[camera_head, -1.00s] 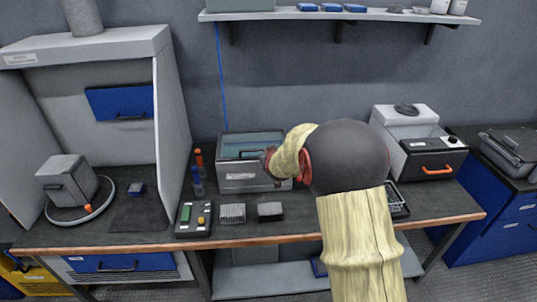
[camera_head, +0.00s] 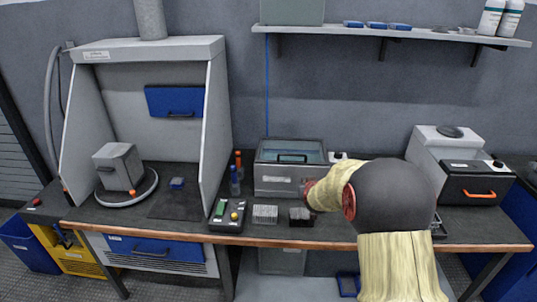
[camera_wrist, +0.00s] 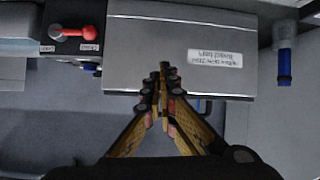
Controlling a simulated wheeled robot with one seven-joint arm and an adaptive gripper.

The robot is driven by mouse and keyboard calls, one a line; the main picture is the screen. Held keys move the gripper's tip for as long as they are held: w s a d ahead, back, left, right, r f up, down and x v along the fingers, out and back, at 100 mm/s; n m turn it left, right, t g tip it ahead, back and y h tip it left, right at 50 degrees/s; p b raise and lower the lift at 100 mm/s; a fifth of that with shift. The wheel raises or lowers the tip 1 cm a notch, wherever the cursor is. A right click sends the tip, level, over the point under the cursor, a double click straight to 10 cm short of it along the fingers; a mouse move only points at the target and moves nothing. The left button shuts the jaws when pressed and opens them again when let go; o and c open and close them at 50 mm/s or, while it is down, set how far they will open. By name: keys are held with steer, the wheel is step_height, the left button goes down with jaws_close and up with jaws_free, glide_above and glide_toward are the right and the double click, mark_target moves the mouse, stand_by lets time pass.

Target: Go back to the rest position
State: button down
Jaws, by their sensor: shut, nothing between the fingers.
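My gripper (camera_wrist: 163,78) is shut and empty in the wrist view, with its fingertips together in front of a grey metal box (camera_wrist: 140,50). This box carries a white printed label (camera_wrist: 215,58) that appears upside down. I cannot tell whether the fingertips touch the box. In the head view my arm reaches in from the lower right, with its yellowish sleeve and dark round joint. The gripper end there is small and mostly hidden, close to the front of the grey box with a clear lid (camera_head: 273,184).
A red lever (camera_wrist: 75,33) is left of the box in the wrist view. On the bench (camera_head: 165,229) stand a keypad device (camera_head: 228,216), small blocks (camera_head: 265,214), a hooded enclosure (camera_head: 215,125) and a unit with an orange handle (camera_head: 477,185). A shelf (camera_head: 400,33) hangs above.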

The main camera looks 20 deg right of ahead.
steer(key=s+a+f+g+y, duration=0.2)
steer(key=s+a+f+g, duration=0.1)
steer(key=s+f, duration=0.4)
steer(key=s+a+g+y, duration=0.1)
steer(key=s+a+g, duration=0.2)
steer(key=s+a, duration=0.3)
steer(key=s+a+r+n+g+p, duration=0.1)
steer(key=s+a+r, duration=0.35)
steer(key=s, duration=0.35)
steer(key=s+a+r+g+y+p, duration=0.1)
steer(key=s+a+r+p, duration=0.1)
steer(key=s+a+r, duration=0.35)
steer(key=s+a+r+n+p, duration=0.1)
steer(key=s+a+r, duration=0.2)
steer(key=s+r, duration=0.55)
steer(key=s+a+r+n+t+p, duration=0.1)
steer(key=s+a+r+t+p, duration=0.1)
steer(key=s+a+r, duration=0.2)
steer(key=s+r, duration=0.3)
steer(key=r, duration=0.1)
steer(key=shift+r+y, duration=0.15)
steer(key=shift+y, duration=0.25)
steer(key=shift+s, duration=0.15)
